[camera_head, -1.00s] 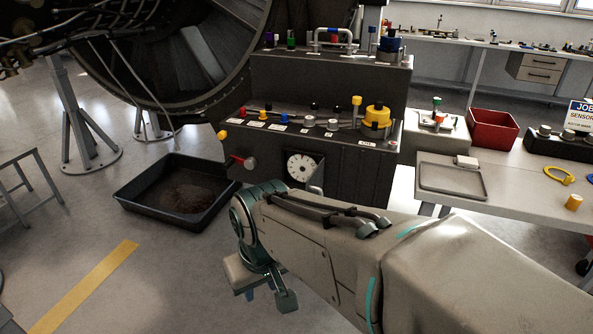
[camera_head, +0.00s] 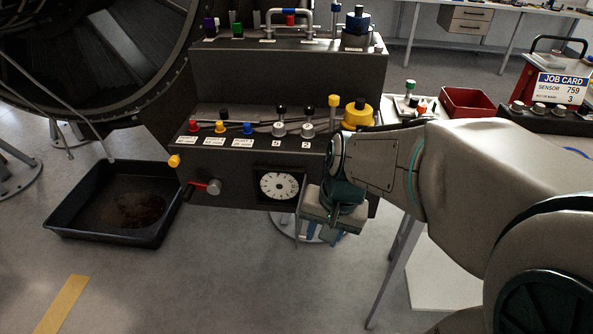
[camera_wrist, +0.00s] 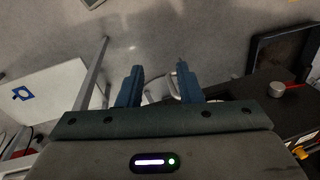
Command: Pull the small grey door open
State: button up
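A narrow grey plate (camera_head: 301,201) shows nearly edge-on at the right side of the white dial on the dark bench's front. It may be the small grey door standing out from the panel, but I cannot tell its angle or handle. My gripper (camera_head: 322,234) points down in front of the bench, just right of that plate. In the wrist view my gripper (camera_wrist: 160,86) has its two blue fingers well apart. A pale grey shape lies beyond the gap, and I cannot tell whether it is the door. No hold on anything is visible.
The dark bench (camera_head: 230,190) carries coloured knobs and a yellow cap. A red-handled valve (camera_head: 212,187) sticks out left of the dial (camera_head: 279,185). A black drip tray (camera_head: 75,225) lies on the floor at left. A thin table leg (camera_head: 393,270) stands to the right. The front floor is clear.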

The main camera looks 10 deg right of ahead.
jog(key=w+d+r+m+y+p, duration=0.25)
jog(key=w+d+m+p, duration=0.25)
jog(key=w+m+p, duration=0.65)
jog(key=a+f+m, duration=0.2)
jog(key=f, duration=0.4)
jog(key=s+a+f+m, duration=0.1)
jog(key=a+f, duration=0.2)
jog(key=f, duration=0.4)
jog(key=shift+s+f+m, duration=0.15)
jog(key=shift+s+m, duration=0.15)
jog(key=shift+m, duration=0.05)
jog(key=shift+d, duration=0.1)
grip_shut()
